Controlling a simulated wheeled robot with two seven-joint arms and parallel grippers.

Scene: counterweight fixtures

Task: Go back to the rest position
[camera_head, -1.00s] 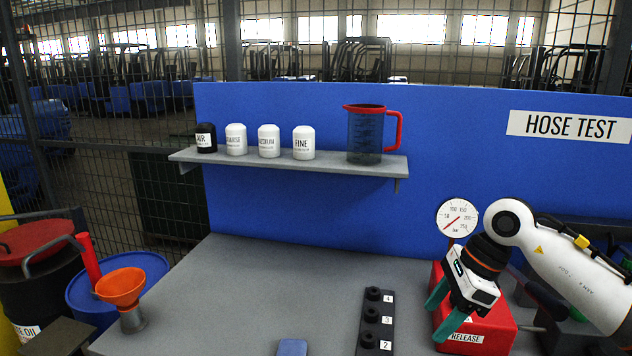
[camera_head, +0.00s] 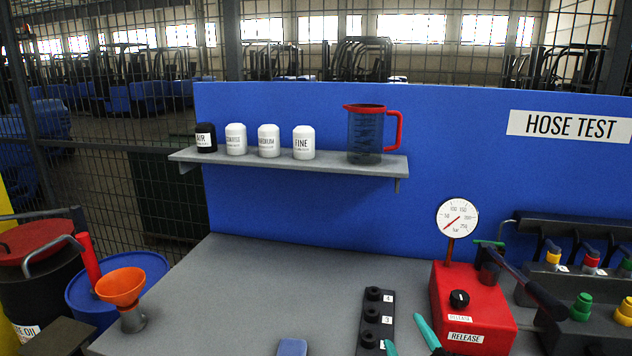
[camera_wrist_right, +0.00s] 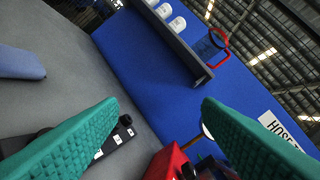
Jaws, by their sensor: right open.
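My right gripper (camera_head: 408,338) shows only as two green fingers at the bottom edge of the head view, in front of and left of the red pump box (camera_head: 447,309). The rest of that arm is out of the head view. In the right wrist view the two green fingers (camera_wrist_right: 160,108) stand wide apart with nothing between them. The red box also shows there, beyond the fingers. My left gripper is in neither view.
The black block with numbered posts (camera_head: 374,318) and a blue object (camera_head: 292,347) lie on the grey bench (camera_head: 250,290). A gauge (camera_head: 457,218) rises behind the red box. A black manifold (camera_head: 575,235) stands right. A shelf (camera_head: 290,165) holds bottles and a jug (camera_head: 365,135).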

